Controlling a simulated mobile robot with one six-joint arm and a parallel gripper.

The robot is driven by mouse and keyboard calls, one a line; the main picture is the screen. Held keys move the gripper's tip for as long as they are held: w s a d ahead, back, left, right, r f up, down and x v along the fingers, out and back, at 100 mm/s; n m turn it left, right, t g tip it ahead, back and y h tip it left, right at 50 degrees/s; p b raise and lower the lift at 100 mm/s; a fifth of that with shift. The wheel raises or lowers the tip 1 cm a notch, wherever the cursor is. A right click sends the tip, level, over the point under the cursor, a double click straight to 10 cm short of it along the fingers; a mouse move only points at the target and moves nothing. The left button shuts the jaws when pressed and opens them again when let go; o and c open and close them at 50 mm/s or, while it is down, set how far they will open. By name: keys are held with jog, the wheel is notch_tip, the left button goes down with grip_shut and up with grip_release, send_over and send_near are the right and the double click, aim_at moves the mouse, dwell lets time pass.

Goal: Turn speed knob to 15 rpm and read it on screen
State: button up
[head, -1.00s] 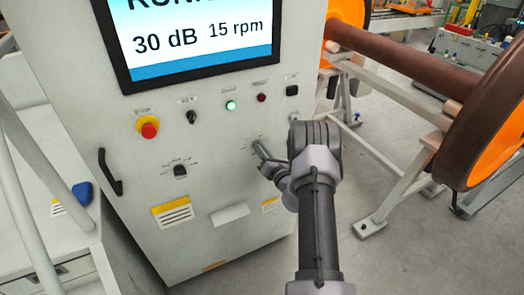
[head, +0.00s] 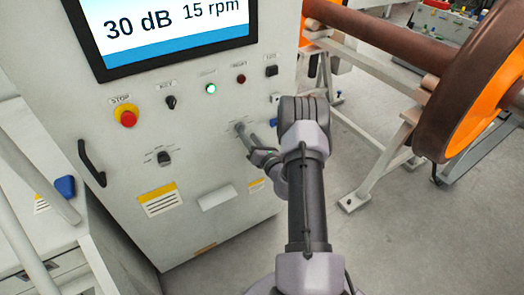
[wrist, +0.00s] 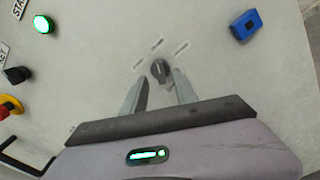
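The screen (head: 170,30) on the cabinet shows "30 dB" and "15 rpm"; its top is cut off. A dark rotary knob (wrist: 159,70) with printed tick labels around it sits between and just beyond my fingertips in the wrist view. My gripper (wrist: 160,78) is open, one finger on each side of the knob, with gaps showing; I cannot tell whether either finger touches it. In the head view my gripper (head: 246,138) is at the panel's lower right, and my arm partly hides that area. A second dark knob (head: 165,158) is left of it.
A red stop button (head: 127,118), a black selector (head: 170,102) and a lit green button (head: 211,88) line the panel. A blue block (wrist: 245,25) is near the knob. A black handle (head: 91,163) projects at left. A wheelset (head: 470,90) on a frame stands right.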

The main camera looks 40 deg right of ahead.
jog(key=p+v, duration=0.1)
jog(key=v, duration=1.2)
jog(key=shift+s, duration=0.3)
jog(key=shift+a+r, duration=0.1)
